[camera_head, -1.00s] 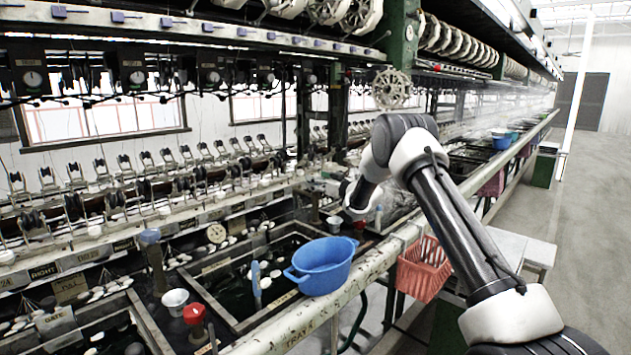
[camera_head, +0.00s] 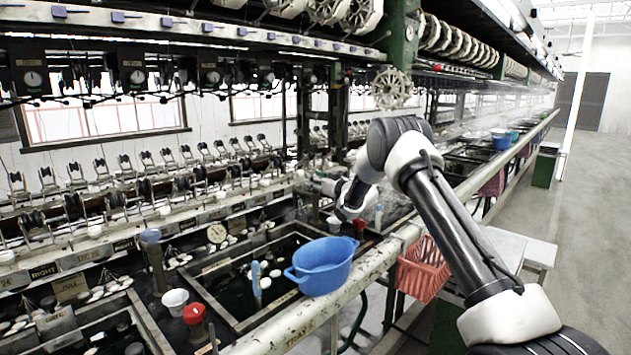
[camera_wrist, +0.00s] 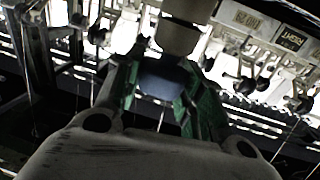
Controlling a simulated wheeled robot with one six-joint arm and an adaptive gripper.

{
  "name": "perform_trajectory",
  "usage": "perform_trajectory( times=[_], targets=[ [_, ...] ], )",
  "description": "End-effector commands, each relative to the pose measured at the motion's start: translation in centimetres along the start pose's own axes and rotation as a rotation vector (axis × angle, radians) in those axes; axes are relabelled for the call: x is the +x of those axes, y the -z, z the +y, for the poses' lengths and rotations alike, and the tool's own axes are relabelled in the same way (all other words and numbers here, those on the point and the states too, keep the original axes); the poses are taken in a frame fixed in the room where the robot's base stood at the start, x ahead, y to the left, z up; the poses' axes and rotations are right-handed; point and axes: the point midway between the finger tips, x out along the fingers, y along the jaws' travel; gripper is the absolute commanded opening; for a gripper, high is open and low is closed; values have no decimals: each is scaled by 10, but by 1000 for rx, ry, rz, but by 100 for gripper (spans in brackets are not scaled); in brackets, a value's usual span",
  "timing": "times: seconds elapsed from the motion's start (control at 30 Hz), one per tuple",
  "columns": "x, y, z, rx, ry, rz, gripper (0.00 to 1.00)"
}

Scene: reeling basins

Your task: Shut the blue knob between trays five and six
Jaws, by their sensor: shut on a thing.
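In the wrist view, a blue knob (camera_wrist: 163,80) sits between the green-padded fingers of my gripper (camera_wrist: 163,92). My gripper is shut on it, with one finger on each side. A pale, rounded part stands just beyond the knob. In the head view my wrist reaches down over the tray line behind the blue basin. My fingers and the held knob cannot be made out clearly there. Another blue-topped post (camera_head: 150,236) stands at the left, between trays, apart from my gripper.
A blue basin (camera_head: 322,268) sits on the front rail (camera_head: 375,262), near my arm. A red basket (camera_head: 424,270) hangs outside the rail. A red knob (camera_head: 194,314) and a white cup (camera_head: 175,300) stand at the front left.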

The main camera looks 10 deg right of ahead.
Motion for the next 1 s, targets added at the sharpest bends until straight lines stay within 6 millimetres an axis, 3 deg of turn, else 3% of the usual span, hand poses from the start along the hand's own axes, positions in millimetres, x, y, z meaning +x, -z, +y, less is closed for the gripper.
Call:
perform_trajectory(
  times=[1.0],
  targets=[
    [1,0,-1,1,-638,-1,15]
  ],
)
